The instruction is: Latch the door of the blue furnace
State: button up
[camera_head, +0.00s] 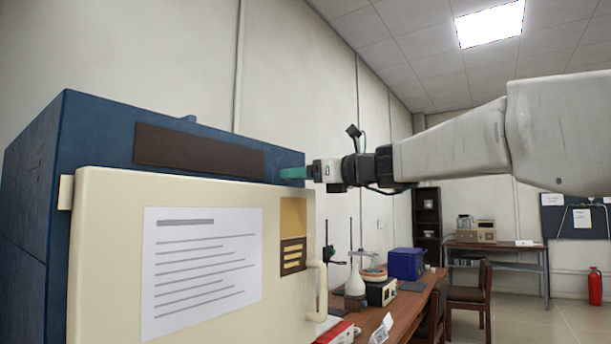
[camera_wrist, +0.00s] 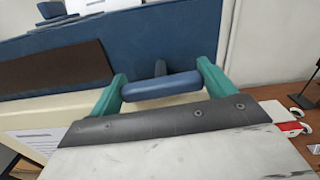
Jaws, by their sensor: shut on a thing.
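The blue furnace (camera_head: 95,130) stands at the left in the head view, with a brown panel (camera_head: 200,151) above its cream door (camera_head: 110,250). The door lies across the furnace front; whether it sits fully flush cannot be told. It carries a printed sheet and a cream handle (camera_head: 319,292). My gripper (camera_head: 293,173) is at the furnace's upper right front corner. In the wrist view my gripper's green fingers (camera_wrist: 161,78) are on the two ends of a blue latch bar (camera_wrist: 162,87), shut on it. The latch is hidden behind my fingers in the head view.
To the right, a wooden bench (camera_head: 405,310) holds a flask, a stirrer and a blue box (camera_head: 405,263). A chair (camera_head: 470,292), a back table and a red extinguisher (camera_head: 594,288) stand farther off. The space above the bench is open.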

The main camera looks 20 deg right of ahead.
jog(key=shift+n, duration=1.1)
jog(key=o, duration=0.9)
jog(key=v, duration=0.7)
jog(key=shift+s+d, duration=0.2)
jog(key=shift+s, duration=0.15)
